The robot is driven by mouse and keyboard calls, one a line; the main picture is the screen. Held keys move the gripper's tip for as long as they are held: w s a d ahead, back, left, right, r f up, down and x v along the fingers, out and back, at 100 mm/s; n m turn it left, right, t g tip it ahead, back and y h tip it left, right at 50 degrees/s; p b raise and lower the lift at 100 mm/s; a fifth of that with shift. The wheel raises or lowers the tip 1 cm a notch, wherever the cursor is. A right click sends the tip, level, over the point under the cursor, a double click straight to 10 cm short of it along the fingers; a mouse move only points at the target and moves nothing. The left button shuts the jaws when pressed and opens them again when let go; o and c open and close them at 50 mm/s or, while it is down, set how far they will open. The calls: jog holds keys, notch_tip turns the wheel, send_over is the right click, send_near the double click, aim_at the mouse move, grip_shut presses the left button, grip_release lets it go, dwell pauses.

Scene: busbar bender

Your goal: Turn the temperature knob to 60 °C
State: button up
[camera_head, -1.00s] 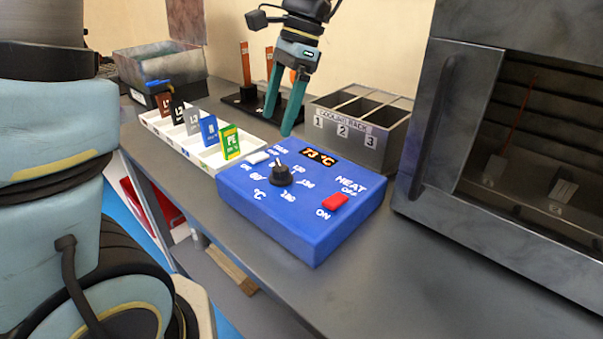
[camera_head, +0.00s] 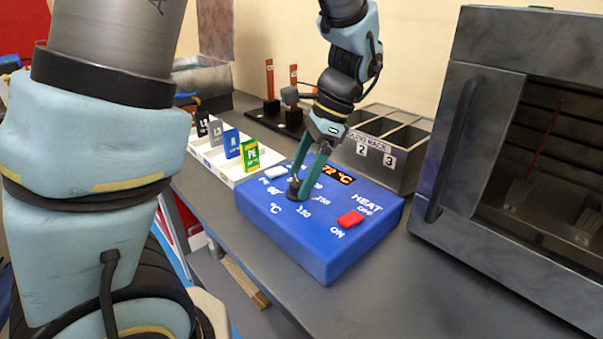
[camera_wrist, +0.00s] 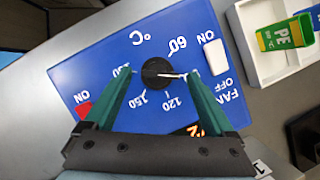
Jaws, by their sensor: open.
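The black temperature knob (camera_head: 294,190) is on top of the blue control box (camera_head: 320,245); it also shows in the wrist view (camera_wrist: 157,72). Its white pointer line points to the right in the wrist view, at a spot between the 60 and 120 marks that my finger covers. The display (camera_head: 340,175) seems to read 72 °C, partly hidden. My gripper (camera_wrist: 158,73) is open, with one green finger on each side of the knob. A gap shows between the knob and each fingertip in the wrist view.
The red heat switch (camera_head: 350,218) and white fan switch (camera_wrist: 215,56) sit on the same box. A white tray with label cards (camera_head: 235,175) stands left, a cooling rack (camera_head: 398,175) behind, an oven (camera_head: 465,130) at right. The front bench is clear.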

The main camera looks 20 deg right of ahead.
jog(key=shift+a+f, duration=0.15)
jog(key=shift+f, duration=0.05)
jog(key=c, duration=1.4)
jog(key=shift+r+n, duration=0.1)
jog(key=shift+n, duration=0.2)
